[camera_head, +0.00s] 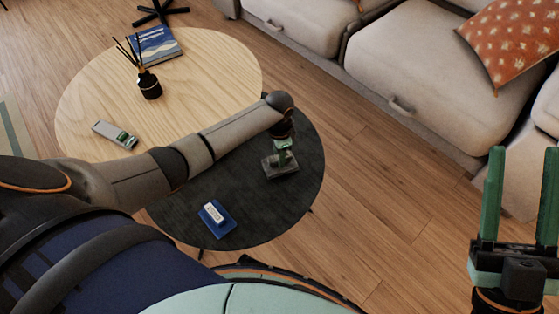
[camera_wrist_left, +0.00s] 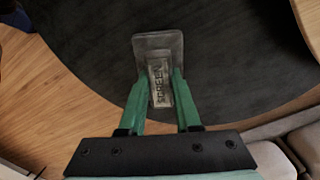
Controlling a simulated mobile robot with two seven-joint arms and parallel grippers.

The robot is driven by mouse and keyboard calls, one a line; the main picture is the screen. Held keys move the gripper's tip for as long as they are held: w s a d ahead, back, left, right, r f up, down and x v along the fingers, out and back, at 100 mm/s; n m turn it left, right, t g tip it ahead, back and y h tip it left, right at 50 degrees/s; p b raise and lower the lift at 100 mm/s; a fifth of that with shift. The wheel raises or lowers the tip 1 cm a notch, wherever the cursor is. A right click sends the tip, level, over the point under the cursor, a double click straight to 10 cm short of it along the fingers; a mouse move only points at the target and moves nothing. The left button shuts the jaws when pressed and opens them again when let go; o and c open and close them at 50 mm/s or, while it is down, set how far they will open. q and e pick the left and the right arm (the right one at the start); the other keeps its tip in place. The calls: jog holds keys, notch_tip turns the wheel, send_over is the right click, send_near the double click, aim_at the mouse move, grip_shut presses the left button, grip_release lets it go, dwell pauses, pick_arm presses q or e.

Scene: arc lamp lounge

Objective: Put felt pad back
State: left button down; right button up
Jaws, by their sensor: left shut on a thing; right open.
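A grey pad (camera_head: 269,167) with a raised lettered block on top lies at the right part of the dark round table (camera_head: 262,219). In the left wrist view the pad (camera_wrist_left: 157,41) shows with its block (camera_wrist_left: 161,85), whose lettering seems to read "SCREEN". My left gripper (camera_head: 282,155) is over the pad, its green fingers shut on the block from both sides. Whether the pad touches the table I cannot tell. A blue pad (camera_head: 227,225) with a white labelled block lies near the table's front edge. My right gripper (camera_head: 523,155) is open and empty, off to the right over the floor.
A light wood table (camera_head: 205,75) overlaps the dark one. It bears a grey item with a green part (camera_head: 108,130), a black reed diffuser (camera_head: 149,86) and a blue book (camera_head: 156,46). My left arm crosses both tables. A sofa (camera_head: 395,75) stands at the upper right.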

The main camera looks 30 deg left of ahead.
pick_arm(q)
notch_tip(320, 180, down, 2)
jog(key=shift+f+b, duration=0.1)
jog(key=shift+b, duration=0.45)
pick_arm(e)
jog(key=shift+s+a+r+n+y, duration=0.1)
jog(key=shift+s+r+n+y, duration=0.15)
jog(key=shift+s+n+y, duration=0.2)
jog(key=shift+s+a+r+n+y, duration=0.1)
jog(key=shift+s+r+n+y, duration=0.1)
jog(key=shift+s+n+y, duration=0.3)
jog(key=shift+w, duration=0.1)
pick_arm(q)
jog(key=c, duration=0.6)
grip_release()
